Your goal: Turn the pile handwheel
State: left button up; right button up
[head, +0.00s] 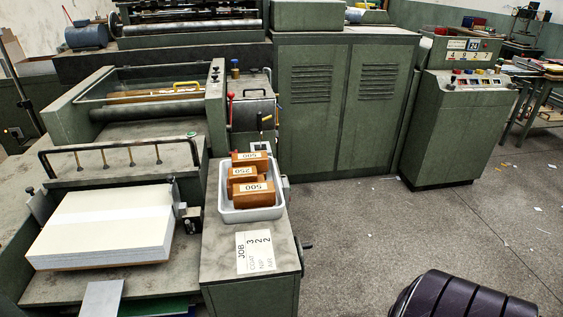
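The feeder's paper pile (100,228) is a thick stack of white sheets on the left, with upright side guides beside it. A small dark handle (306,245) sticks out from the right side of the green side cabinet (250,297). It may belong to the pile handwheel, but the cabinet hides most of that side and no full wheel rim shows. Neither of my grippers is in view.
A grey tray (252,214) with brown blocks marked 500 and 250 stands on the cabinet top, behind a job card (255,252). A green control console (455,130) stands at the back right. The floor (390,225) right of the cabinet is mostly clear, with paper scraps.

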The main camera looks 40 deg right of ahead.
aim_at(300, 246)
jog(key=k+u, duration=0.35)
jog(key=k+j+u, duration=0.15)
jog(key=u, duration=0.2)
jog(key=l+u, duration=0.15)
jog(key=l, duration=0.35)
jog(key=l+u, duration=0.15)
jog(key=l, duration=0.4)
jog(key=k+l+u, duration=0.15)
jog(key=l, duration=0.35)
jog(key=l+u, duration=0.15)
jog(key=l, duration=0.35)
jog(key=k, duration=0.05)
